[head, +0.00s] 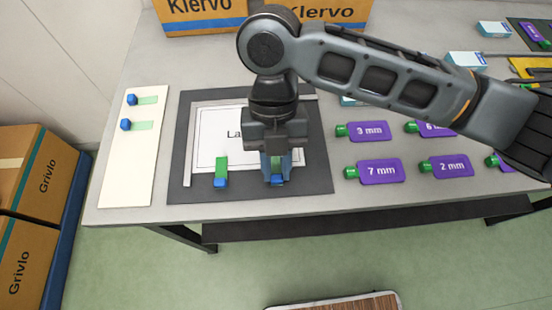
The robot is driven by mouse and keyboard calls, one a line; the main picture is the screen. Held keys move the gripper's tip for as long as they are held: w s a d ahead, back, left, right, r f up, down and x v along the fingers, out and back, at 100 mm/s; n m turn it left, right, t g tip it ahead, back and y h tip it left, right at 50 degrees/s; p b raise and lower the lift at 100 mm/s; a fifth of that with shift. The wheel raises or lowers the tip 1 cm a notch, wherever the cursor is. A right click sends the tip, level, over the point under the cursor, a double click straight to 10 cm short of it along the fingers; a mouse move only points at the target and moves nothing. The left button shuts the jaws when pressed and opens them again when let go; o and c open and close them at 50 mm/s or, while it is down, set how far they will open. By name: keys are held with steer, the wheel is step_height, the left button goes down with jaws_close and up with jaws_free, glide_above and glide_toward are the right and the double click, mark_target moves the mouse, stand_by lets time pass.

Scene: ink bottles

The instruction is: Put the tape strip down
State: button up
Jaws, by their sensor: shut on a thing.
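My gripper (276,176) points down over the lower right of the dark grey mat (312,188). It is shut on a tape strip, whose blue end (277,180) shows between the fingertips; the fingers cover most of the strip. I cannot tell whether the strip touches the mat or the sheet. A second strip, green with a blue end (221,165), lies to the left across the lower edge of the white printed sheet (208,128). My arm hides the right part of the sheet and its lettering. Two more green strips with blue ends (143,125) lie on the cream board (125,170) at the left.
Several purple tags with green ends, such as the 7 mm tag (378,171), lie right of the mat. A metal ruler-like bar (195,150) lies along the sheet's left side. Klervo boxes (200,12) stand at the back. The table's front edge (240,218) is close.

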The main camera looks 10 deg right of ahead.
steer(key=shift+f, duration=0.1)
steer(key=shift+f, duration=0.15)
steer(key=o, duration=0.7)
steer(key=b+v, duration=0.1)
steer(key=v, duration=1.1)
steer(key=shift+r, duration=0.35)
steer(key=shift+a, duration=0.1)
